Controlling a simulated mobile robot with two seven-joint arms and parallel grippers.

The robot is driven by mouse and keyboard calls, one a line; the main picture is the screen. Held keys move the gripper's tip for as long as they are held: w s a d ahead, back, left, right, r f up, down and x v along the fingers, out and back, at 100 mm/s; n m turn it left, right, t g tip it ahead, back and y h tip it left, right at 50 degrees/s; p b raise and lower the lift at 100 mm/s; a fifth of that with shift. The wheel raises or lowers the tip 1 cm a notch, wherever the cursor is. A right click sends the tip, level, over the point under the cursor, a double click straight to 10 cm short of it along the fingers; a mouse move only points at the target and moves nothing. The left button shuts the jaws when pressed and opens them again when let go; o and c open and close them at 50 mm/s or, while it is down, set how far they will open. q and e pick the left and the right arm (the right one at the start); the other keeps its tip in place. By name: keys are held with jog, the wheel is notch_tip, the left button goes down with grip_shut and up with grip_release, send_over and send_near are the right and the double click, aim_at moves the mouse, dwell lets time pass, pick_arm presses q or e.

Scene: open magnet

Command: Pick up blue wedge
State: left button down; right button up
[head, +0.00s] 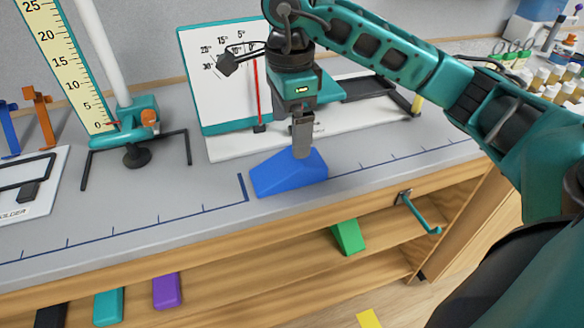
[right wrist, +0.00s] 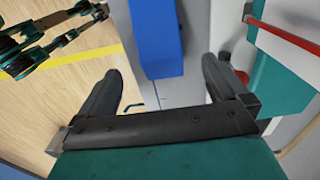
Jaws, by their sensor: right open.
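The blue wedge (head: 289,176) lies on the grey bench top, near its front edge, with its long side along the bench. My right gripper (head: 302,152) points down at the wedge's upper right part, its fingers seen edge-on. In the right wrist view, the gripper (right wrist: 160,88) has its two dark fingers spread wide, and the blue wedge (right wrist: 155,38) shows beyond them, in line with the gap. Nothing is held. I cannot tell whether a finger touches the wedge. A teal and black arm, apparently my left, shows at the top left there; its gripper (right wrist: 98,14) is too small to read.
A white dial board (head: 222,85) stands close behind the wedge. A stand with a yellow scale (head: 65,65) is at the left. Shelves below hold a green wedge (head: 348,236) and a purple block (head: 167,291). A hook (head: 420,214) sticks out at the front. Bench left of the wedge is clear.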

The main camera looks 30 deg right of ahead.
aim_at(288, 161)
jog(key=f, duration=0.9)
jog(key=shift+a, duration=0.3)
jog(key=shift+c, duration=0.3)
jog(key=c, duration=1)
jog(key=shift+r, duration=0.1)
jog(key=shift+c, duration=0.2)
jog(key=shift+r, duration=0.1)
